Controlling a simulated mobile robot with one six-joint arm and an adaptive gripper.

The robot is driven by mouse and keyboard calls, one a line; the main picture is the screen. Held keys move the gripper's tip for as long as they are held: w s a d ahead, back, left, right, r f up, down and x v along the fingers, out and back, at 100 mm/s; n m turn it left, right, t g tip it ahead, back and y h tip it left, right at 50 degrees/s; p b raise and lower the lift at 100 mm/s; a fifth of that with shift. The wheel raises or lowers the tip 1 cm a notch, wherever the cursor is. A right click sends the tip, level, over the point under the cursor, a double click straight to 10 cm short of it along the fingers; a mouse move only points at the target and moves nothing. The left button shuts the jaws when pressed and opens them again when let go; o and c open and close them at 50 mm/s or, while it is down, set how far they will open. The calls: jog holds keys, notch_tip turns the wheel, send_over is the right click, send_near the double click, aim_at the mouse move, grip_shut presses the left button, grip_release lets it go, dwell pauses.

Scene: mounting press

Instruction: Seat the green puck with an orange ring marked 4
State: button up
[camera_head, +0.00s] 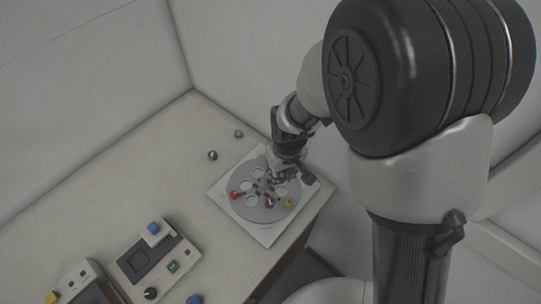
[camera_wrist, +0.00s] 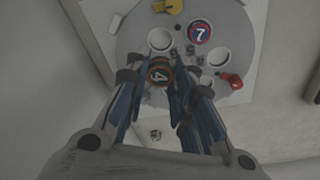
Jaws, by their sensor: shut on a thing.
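My gripper (camera_wrist: 160,78) is shut on the puck marked 4 (camera_wrist: 160,74), which has an orange ring and looks dark at its rim; the 4 faces the wrist camera. In the head view my gripper (camera_head: 288,178) is over the right part of a grey round plate (camera_head: 238,179) and hides the puck. The plate has several pale round sockets; two show empty in the wrist view, at upper left (camera_wrist: 160,40) and at right (camera_wrist: 219,55). A puck marked 7 (camera_wrist: 200,32), with a red and blue face, sits in the plate. I cannot tell the held puck's height above the plate.
A red part (camera_wrist: 231,80) and a yellow part (camera_wrist: 173,6) stand on the plate's edge. Two small dark pieces (camera_head: 212,155) (camera_head: 239,133) lie on the table behind. A control box (camera_head: 150,262) with blue and green buttons stands at lower left. The table between is clear.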

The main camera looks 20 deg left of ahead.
aim_at(282, 192)
jog(key=shift+s+d+f, duration=0.2)
jog(key=shift+d, duration=0.15)
jog(key=shift+w+f+b, duration=0.15)
jog(key=shift+f+b, duration=0.25)
jog(key=shift+f, duration=0.1)
jog(key=shift+f+b, duration=2.1)
jog(key=shift+f, duration=0.65)
jog(key=o, duration=1)
jog(key=shift+o, duration=0.3)
notch_tip(282, 192, up, 12)
jog(key=s, duration=0.1)
jog(key=shift+s+d, duration=0.15)
jog(key=shift+d, duration=0.3)
